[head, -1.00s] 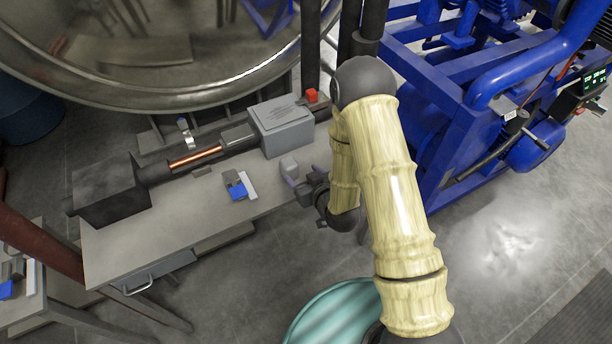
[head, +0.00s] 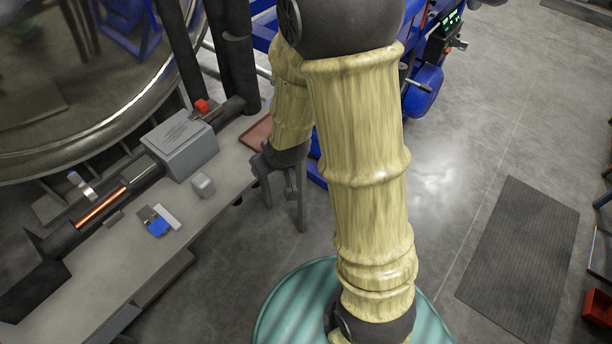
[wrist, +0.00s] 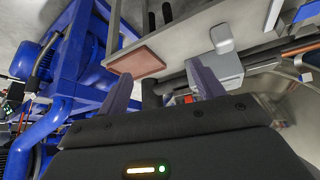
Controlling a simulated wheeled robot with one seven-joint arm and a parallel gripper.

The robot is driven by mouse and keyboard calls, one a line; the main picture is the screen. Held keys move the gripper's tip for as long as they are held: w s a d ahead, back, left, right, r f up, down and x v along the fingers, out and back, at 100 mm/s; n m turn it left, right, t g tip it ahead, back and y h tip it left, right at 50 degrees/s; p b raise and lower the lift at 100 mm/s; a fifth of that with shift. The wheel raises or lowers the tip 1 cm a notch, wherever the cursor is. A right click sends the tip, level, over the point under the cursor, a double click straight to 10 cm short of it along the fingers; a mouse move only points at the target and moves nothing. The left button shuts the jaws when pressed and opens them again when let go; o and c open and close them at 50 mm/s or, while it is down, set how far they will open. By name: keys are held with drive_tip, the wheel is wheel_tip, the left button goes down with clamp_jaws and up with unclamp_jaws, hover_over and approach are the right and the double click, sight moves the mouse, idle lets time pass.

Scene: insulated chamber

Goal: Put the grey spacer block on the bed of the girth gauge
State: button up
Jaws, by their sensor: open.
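The grey spacer block (head: 203,184), a small light grey block, stands on the bench in front of a larger grey box. It also shows in the wrist view (wrist: 222,38), above the right finger. The long bench device with a copper rod (head: 102,206) appears to be the girth gauge; I cannot tell for certain which part is its bed. My gripper (head: 284,218) is open and empty, right of the block and apart from it, with its fingers pointing down past the bench's front edge. Both fingers frame an empty gap in the wrist view (wrist: 160,82).
The grey box (head: 180,145) with a red knob (head: 202,105) stands behind the block. A blue and grey item (head: 157,221) lies left of it. A reddish flat tray (head: 255,134) is at the bench's right end. Blue machinery (wrist: 90,70) stands beyond.

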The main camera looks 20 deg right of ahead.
drive_tip(key=s+d+r+m+g+h, duration=0.1)
drive_tip(key=s+d+r+m+g, duration=0.1)
drive_tip(key=s+r, duration=0.4)
drive_tip(key=s+d+g, duration=0.1)
drive_tip(key=s+d, duration=0.1)
drive_tip(key=s, duration=0.3)
drive_tip(key=shift+d+m+g, duration=0.3)
drive_tip(key=shift+d+g, duration=0.1)
drive_tip(key=shift+o, duration=0.4)
